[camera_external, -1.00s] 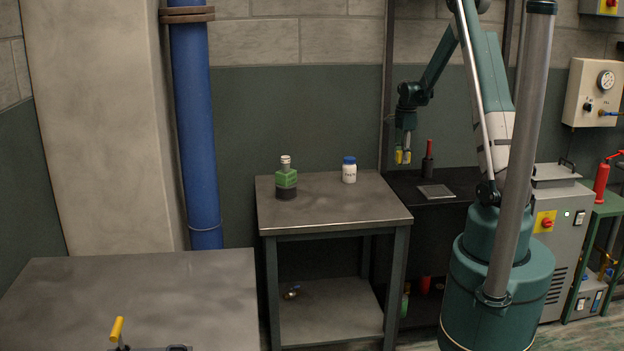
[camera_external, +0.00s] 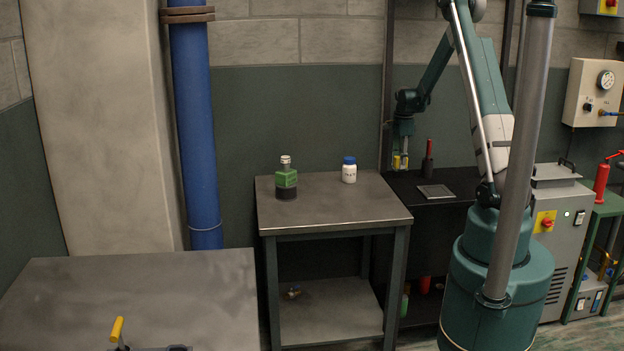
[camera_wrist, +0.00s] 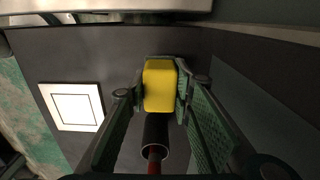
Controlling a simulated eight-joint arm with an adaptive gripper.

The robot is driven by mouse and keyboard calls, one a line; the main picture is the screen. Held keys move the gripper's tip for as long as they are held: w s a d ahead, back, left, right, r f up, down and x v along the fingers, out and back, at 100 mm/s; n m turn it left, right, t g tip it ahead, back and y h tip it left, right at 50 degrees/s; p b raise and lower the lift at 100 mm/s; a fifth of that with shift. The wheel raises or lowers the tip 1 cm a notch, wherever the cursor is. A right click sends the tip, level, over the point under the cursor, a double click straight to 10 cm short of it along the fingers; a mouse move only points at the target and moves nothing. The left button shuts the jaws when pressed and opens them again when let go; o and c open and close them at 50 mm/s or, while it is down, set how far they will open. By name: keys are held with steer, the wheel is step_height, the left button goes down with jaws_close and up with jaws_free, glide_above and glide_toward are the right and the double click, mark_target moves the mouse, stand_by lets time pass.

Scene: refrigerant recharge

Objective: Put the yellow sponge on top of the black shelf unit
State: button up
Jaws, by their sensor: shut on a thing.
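The yellow sponge (camera_wrist: 160,86) is held between the two fingers of my gripper (camera_wrist: 158,92) in the wrist view. In the external view my gripper (camera_external: 401,160) points down with the small yellow sponge (camera_external: 397,162) at its tips. It is over the left rear part of the black shelf unit (camera_external: 455,184), close to its top. I cannot tell whether the sponge touches the surface. The fingers cover the sponge's sides.
A dark bottle with a red neck (camera_external: 428,160) stands on the black unit, close to the right of my gripper. A flat grey plate (camera_external: 436,191) lies in front. A metal table (camera_external: 330,205) to the left bears a green-labelled bottle (camera_external: 286,180) and a white jar (camera_external: 349,170).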

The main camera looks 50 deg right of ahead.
step_height(320, 180, down, 3)
steer(key=shift+r, duration=0.1)
steer(key=shift+w+d+f, duration=0.15)
steer(key=shift+f, duration=0.3)
steer(key=shift+f+b, duration=0.15)
steer(key=shift+b, duration=0.25)
steer(key=o, duration=0.9)
steer(key=shift+r, duration=0.2)
step_height(320, 180, up, 12)
steer(key=shift+p, duration=0.85)
